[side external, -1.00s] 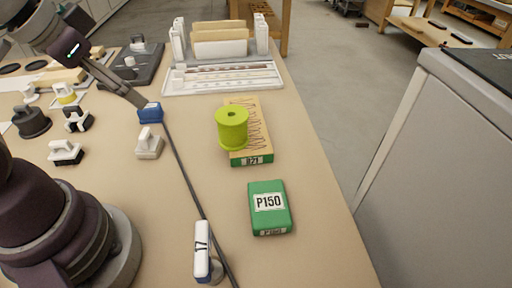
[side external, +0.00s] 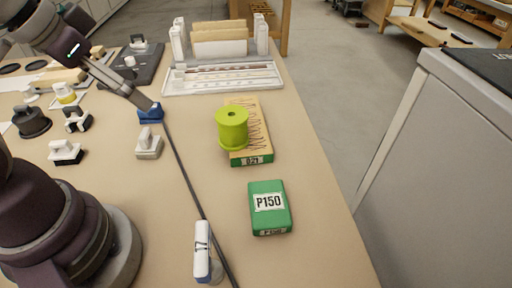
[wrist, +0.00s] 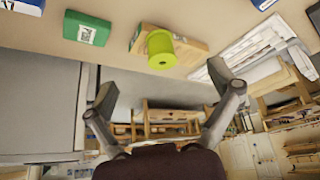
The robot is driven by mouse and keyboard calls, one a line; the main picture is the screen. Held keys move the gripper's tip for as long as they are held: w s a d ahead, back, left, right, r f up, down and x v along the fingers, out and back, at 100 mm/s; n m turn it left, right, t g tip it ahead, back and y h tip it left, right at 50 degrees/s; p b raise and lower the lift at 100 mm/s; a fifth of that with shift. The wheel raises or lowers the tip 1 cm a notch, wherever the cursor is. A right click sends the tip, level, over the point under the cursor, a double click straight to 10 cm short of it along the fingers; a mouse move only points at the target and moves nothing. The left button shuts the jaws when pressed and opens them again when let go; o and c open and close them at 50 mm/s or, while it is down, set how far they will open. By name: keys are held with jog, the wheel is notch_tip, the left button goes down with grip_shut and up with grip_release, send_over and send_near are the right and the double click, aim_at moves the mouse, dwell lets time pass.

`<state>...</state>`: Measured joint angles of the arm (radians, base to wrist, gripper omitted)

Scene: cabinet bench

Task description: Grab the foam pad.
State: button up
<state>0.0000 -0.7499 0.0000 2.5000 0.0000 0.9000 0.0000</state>
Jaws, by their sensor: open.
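No pad is labelled as foam. A green block marked P150 (side external: 270,208) lies flat on the bench and could be it; it also shows at the upper left of the wrist view (wrist: 87,28). A second pad, tan-topped with green edges (side external: 257,135), lies behind it, partly hidden by a yellow-green spool (side external: 232,128). Whether the spool stands on that pad or beside it, I cannot tell. My gripper (side external: 147,101) is at the upper left, apart from both pads. In the wrist view its fingers (wrist: 165,97) are spread and empty.
A blue block (side external: 150,116) and a white-handled block (side external: 148,145) lie near my gripper. A thin dark rod (side external: 187,183) runs across the bench to a white-and-blue item (side external: 203,250). A white rack tray (side external: 222,78) stands behind. Bench is clear around the P150 block.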

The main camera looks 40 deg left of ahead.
jog(key=m+g, duration=0.6)
jog(key=m, duration=0.4)
send_over(144, 132)
jog(key=f, duration=0.9)
jog(key=shift+s+a+f, duration=0.15)
jog(key=shift+s+f, duration=0.1)
jog(key=shift+f, duration=0.1)
jog(key=f, duration=1)
jog(key=shift+w+d+f, duration=0.2)
jog(key=shift+f, duration=0.1)
jog(key=c, duration=1.1)
